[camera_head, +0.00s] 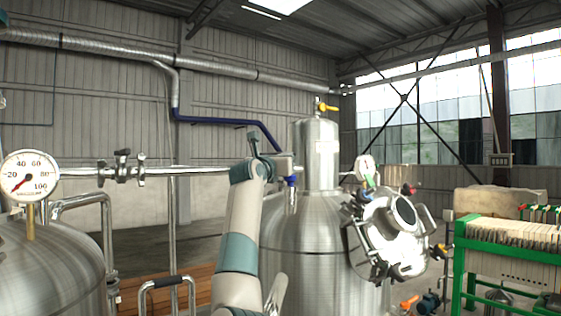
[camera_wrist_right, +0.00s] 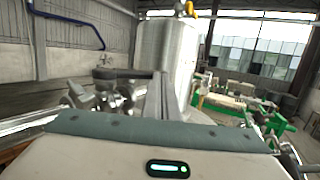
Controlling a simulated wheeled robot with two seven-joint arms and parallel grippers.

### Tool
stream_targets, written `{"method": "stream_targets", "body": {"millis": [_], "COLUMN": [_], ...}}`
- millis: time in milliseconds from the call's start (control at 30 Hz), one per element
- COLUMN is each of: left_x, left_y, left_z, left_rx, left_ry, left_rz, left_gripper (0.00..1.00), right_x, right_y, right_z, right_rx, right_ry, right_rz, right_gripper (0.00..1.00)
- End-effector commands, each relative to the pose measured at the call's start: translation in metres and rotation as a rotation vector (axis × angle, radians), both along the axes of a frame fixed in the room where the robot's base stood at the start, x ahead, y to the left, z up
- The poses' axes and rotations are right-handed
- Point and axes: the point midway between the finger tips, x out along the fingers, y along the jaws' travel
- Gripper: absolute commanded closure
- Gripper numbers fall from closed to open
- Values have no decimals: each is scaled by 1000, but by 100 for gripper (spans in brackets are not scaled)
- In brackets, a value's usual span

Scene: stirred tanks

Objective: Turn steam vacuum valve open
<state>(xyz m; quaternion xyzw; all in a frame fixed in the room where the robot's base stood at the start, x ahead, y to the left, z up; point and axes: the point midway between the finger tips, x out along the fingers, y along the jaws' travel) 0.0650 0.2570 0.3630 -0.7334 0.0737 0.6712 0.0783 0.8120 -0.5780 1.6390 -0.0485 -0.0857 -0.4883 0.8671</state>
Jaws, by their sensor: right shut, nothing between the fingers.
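My right gripper (camera_head: 290,163) is shut and empty, beside the silver pipe in front of the middle steel tank (camera_head: 315,235). A small blue-handled valve (camera_head: 291,181) shows just below it; I cannot tell whether they touch. My fingers also show in the right wrist view (camera_wrist_right: 158,98), with metal pipe fittings (camera_wrist_right: 120,97) close to their left. Another valve (camera_head: 122,166) sits on the pipe at left, and a yellow-handled valve (camera_head: 326,106) tops the tank's column. I cannot tell which is the steam vacuum valve. My left gripper is out of view.
A round vacuum gauge (camera_head: 30,176) stands over the left tank (camera_head: 55,265). An open-looking round hatch with clamps (camera_head: 395,235) juts from the middle tank. A green-framed filter press (camera_head: 510,250) stands at the right. The horizontal pipe (camera_head: 190,171) crosses behind my arm.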

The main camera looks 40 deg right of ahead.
Motion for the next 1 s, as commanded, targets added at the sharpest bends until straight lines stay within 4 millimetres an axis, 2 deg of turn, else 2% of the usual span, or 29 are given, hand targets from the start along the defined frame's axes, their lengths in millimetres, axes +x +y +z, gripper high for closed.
{"method": "stream_targets", "body": {"millis": [400,1000], "left_x": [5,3], "left_y": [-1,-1], "left_z": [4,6], "left_rx": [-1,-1], "left_ry": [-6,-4], "left_rz": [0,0], "left_gripper": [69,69], "right_x": [16,23], "right_y": [-22,-28], "right_z": [1,0], "right_rx": [2,1], "right_ry": [0,0], "right_rz": [0,-1], "right_gripper": [100,100]}}
